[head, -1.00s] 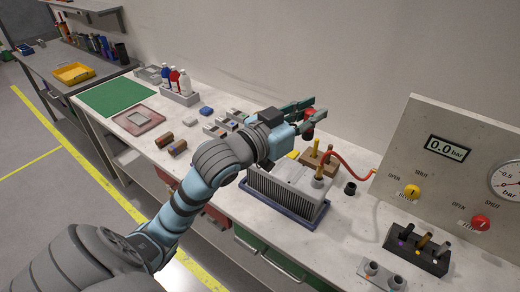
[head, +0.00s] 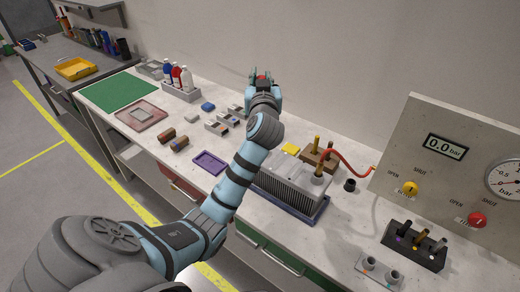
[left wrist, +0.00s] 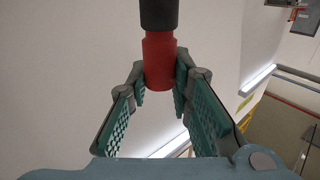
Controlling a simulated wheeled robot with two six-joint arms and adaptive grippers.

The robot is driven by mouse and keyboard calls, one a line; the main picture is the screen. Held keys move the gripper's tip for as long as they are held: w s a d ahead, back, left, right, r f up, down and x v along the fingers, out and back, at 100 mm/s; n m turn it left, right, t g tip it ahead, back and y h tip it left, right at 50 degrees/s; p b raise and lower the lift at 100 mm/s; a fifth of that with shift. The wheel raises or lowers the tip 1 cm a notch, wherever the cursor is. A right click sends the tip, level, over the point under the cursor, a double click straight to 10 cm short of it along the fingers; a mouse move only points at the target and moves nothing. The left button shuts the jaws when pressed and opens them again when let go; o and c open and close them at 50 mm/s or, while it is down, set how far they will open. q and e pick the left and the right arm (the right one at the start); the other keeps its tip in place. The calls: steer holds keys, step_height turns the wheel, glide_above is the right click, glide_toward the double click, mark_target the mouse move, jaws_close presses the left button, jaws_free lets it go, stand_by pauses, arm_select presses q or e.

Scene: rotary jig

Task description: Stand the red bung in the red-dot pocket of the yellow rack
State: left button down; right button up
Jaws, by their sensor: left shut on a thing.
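My left gripper (head: 264,84) is raised near the back wall, above the rear of the bench. It is shut on the red bung (left wrist: 160,62), a red cylinder with a black upper part, held between both fingers. In the head view only a bit of the red bung (head: 262,77) shows between the fingers. A yellow tray-like thing (head: 75,69) lies on the far bench at upper left; I cannot tell whether it is the yellow rack, and no red-dot pocket can be made out. My right gripper is not in view.
A grey finned housing (head: 290,182) stands mid-bench, with a red hose (head: 352,163) behind it. A purple tray (head: 210,162), brown cylinders (head: 167,136), and a bottle holder (head: 181,93) lie left. A gauge panel (head: 455,160) and black plug block (head: 415,250) stand right.

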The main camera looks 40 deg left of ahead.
arm_select(q)
step_height(320, 180, down, 20)
steer(key=b, duration=0.3)
steer(key=shift+r+b, duration=0.15)
steer(key=shift+b, duration=0.2)
steer(key=c, duration=1.4)
jaws_free()
steer(key=shift+r, duration=0.1)
steer(key=shift+c, duration=0.2)
